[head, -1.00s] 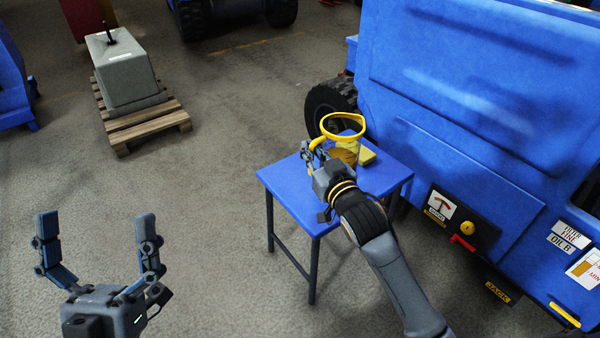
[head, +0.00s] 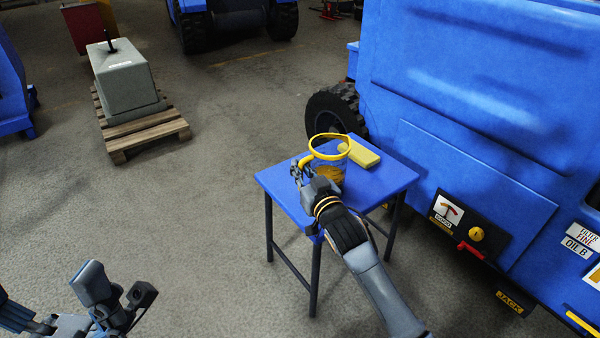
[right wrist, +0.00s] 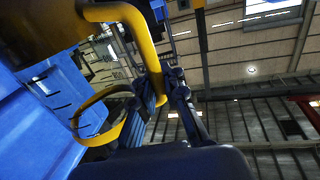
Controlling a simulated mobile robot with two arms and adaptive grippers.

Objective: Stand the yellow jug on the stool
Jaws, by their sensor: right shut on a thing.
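The yellow jug (head: 331,172) has a yellow rim and handle and a see-through body with yellow in it. It is upright over the top of the blue stool (head: 385,183). Its base is partly hidden by my arm, so I cannot tell whether it touches the stool. My right gripper (head: 298,172) is shut on the jug's handle, at the jug's left side. In the right wrist view the yellow handle (right wrist: 148,50) runs between the fingers (right wrist: 168,92). My left gripper (head: 55,300) is open and empty at the lower left, partly cut off, away from the stool.
A yellow block (head: 359,152) lies on the stool just behind the jug. A large blue machine (head: 470,110) stands close on the right, with a black tyre (head: 333,110) behind the stool. A grey weight (head: 125,80) sits on a wooden pallet (head: 145,135). The floor left of the stool is clear.

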